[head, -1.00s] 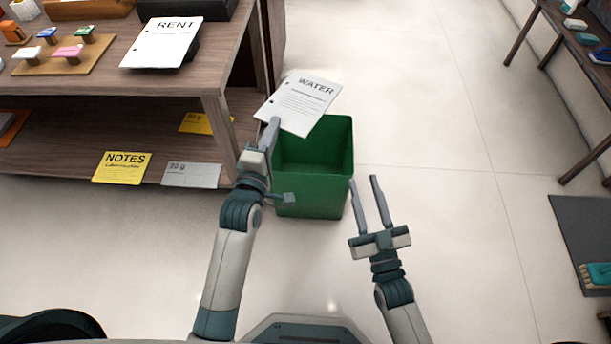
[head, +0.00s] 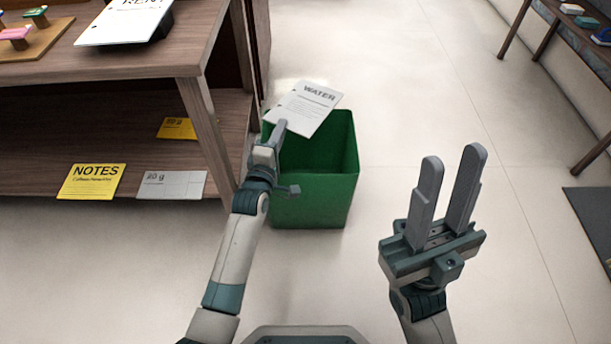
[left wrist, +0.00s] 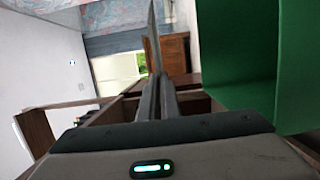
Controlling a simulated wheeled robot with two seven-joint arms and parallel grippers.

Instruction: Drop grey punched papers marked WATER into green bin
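The grey-white WATER papers (head: 306,107), with punched holes along one edge, are held tilted above the rear left part of the green bin (head: 315,200). My left gripper (head: 279,130) is shut on their near lower corner. In the left wrist view the papers (left wrist: 154,40) show edge-on between the closed fingers (left wrist: 158,98), and the green bin (left wrist: 238,60) fills the upper right. The bin stands open on the floor, and the part of its inside that shows is empty. My right gripper (head: 445,200) is open and empty, to the right of the bin.
A wooden desk (head: 150,58) stands left of the bin, its leg close to my left arm. RENT papers (head: 125,22) lie on top.

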